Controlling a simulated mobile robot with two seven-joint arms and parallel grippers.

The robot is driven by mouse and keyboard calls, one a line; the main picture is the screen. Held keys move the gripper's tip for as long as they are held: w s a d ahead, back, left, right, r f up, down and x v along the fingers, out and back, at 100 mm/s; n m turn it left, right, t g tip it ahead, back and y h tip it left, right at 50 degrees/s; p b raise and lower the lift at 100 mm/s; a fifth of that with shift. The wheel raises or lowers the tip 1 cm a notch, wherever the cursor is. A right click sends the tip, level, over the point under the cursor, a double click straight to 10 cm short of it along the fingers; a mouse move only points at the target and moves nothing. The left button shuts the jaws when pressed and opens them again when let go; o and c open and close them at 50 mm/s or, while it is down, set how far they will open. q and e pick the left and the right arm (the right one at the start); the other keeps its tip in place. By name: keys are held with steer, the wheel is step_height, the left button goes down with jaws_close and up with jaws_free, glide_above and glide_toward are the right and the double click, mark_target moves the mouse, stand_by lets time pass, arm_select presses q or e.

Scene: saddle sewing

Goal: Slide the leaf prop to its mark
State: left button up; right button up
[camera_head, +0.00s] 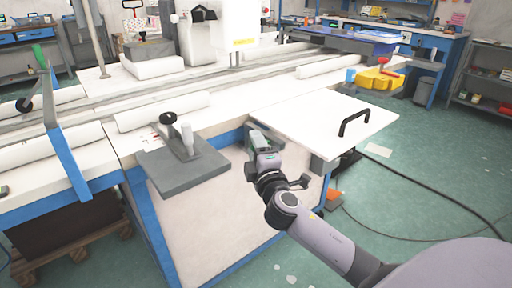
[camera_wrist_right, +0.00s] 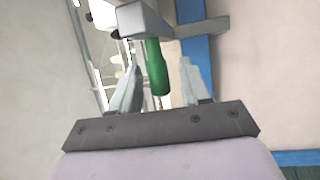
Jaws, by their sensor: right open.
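A green handle (camera_wrist_right: 157,68) hangs from a grey bar (camera_wrist_right: 145,20) in the right wrist view; this looks like the leaf prop. My right gripper (camera_wrist_right: 160,88) is open, with one finger on each side of the handle's lower end and visible gaps beside it. In the head view my right gripper (camera_head: 259,142) is at the left edge of the white leaf (camera_head: 315,118), below its top. The leaf lies level and has a black handle. I cannot make out the prop's mark in either view. My left gripper is not in view.
A grey plate (camera_head: 183,168) with a clamp-like fitting juts from the bench left of my right gripper. A blue frame post (camera_wrist_right: 194,60) stands close in the wrist view. A black cable (camera_head: 425,188) lies on the green floor at right, which is mostly open.

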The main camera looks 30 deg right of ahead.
mark_target(268, 141)
jaws_close()
steer(key=shift+w+d, duration=0.15)
steer(key=shift+d, duration=1.75)
jaws_free()
steer(key=shift+a, duration=0.15)
steer(key=v, duration=0.7)
